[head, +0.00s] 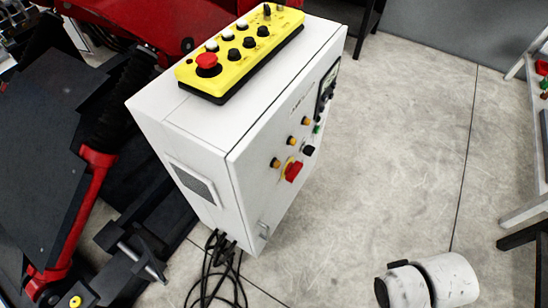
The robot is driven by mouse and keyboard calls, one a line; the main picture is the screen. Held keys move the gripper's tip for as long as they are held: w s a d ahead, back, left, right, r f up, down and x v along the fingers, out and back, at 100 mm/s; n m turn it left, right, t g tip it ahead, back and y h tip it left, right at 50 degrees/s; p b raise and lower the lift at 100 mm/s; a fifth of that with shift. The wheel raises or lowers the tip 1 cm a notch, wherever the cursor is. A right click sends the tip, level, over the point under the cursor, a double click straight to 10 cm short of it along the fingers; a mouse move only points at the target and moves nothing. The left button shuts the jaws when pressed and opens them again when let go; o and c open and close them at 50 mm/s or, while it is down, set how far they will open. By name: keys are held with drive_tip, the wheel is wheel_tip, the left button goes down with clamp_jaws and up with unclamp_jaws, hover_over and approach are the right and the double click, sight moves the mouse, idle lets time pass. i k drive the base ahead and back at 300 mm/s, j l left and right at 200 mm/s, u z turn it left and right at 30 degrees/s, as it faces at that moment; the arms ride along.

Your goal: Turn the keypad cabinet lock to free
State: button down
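A white control cabinet (185,125) stands in the middle of the view, seen from above at an angle. Its right-facing front bears a red rotary switch on a yellow plate (292,170), a black knob (308,150), several orange buttons and a dark panel (328,85) too small to read. A small grey latch-like fitting (263,230) sits low on that front. I cannot tell which part, if any, is the keypad cabinet lock, or its position. My gripper is not in view; only white rounded parts, apparently of my arm, show at bottom right, apart from the cabinet.
A yellow button box (240,50) with a red emergency button lies on the cabinet top. Red and black machinery (85,190) fills the left. Black cables (218,275) lie at the cabinet's foot. Open concrete floor (410,130) lies right; a white-framed stand (525,213) edges the far right.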

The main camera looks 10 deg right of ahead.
sight(307, 150)
drive_tip(key=i+l, duration=0.2)
drive_tip(key=l, duration=0.15)
drive_tip(key=i+l+z, duration=0.1)
drive_tip(key=i+l, duration=0.35)
drive_tip(key=l, duration=0.25)
